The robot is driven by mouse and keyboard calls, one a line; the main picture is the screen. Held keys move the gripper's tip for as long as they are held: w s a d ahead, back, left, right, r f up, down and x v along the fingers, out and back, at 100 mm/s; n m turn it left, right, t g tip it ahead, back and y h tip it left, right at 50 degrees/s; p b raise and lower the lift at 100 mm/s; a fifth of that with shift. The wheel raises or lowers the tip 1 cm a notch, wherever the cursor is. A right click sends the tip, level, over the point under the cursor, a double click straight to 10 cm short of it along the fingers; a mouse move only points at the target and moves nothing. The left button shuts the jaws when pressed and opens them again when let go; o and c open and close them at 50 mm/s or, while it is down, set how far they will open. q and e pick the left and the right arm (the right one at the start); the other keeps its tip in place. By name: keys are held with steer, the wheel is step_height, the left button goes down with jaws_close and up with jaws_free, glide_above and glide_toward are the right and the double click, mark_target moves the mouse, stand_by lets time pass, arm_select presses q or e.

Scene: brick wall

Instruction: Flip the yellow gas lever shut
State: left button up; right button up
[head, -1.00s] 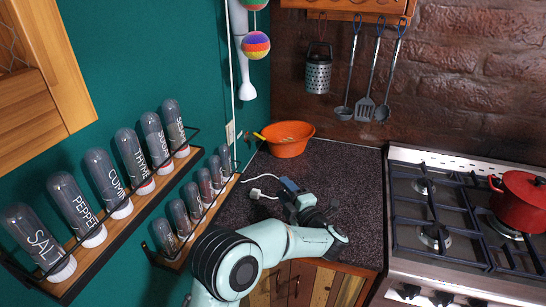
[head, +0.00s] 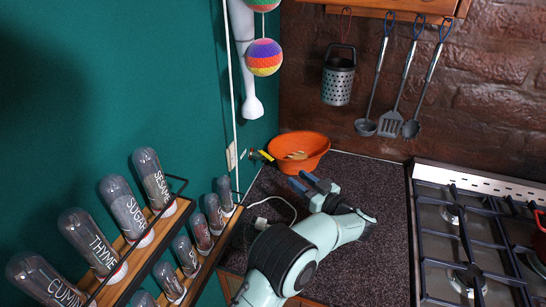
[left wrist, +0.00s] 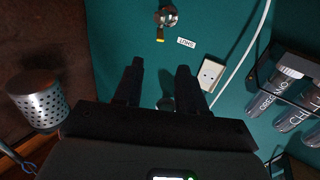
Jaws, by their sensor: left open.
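The gas valve with its yellow lever (head: 265,155) is on the green wall just left of the orange bowl. In the left wrist view the metal valve body (left wrist: 166,16) is at the top centre and its yellow lever tip (left wrist: 160,38) points down in the picture. My left gripper (head: 302,182) is over the dark countertop, to the right of the lever and apart from it. In the left wrist view the two dark fingers (left wrist: 160,70) are spread with nothing between them, below the valve in the picture. My right gripper is not in view.
An orange bowl (head: 299,146) stands in the counter corner beside the lever. A white socket (left wrist: 210,74) and a cord are on the wall. Spice racks (head: 160,235) line the left wall. A stove (head: 470,235) is at right.

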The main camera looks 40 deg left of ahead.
mark_target(265, 154)
arm_select(q)
steer(key=p+x, duration=0.1)
steer(key=x, duration=1.1)
steer(key=shift+a, duration=0.25)
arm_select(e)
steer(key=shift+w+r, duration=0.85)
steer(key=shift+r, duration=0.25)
arm_select(q)
jaws_close()
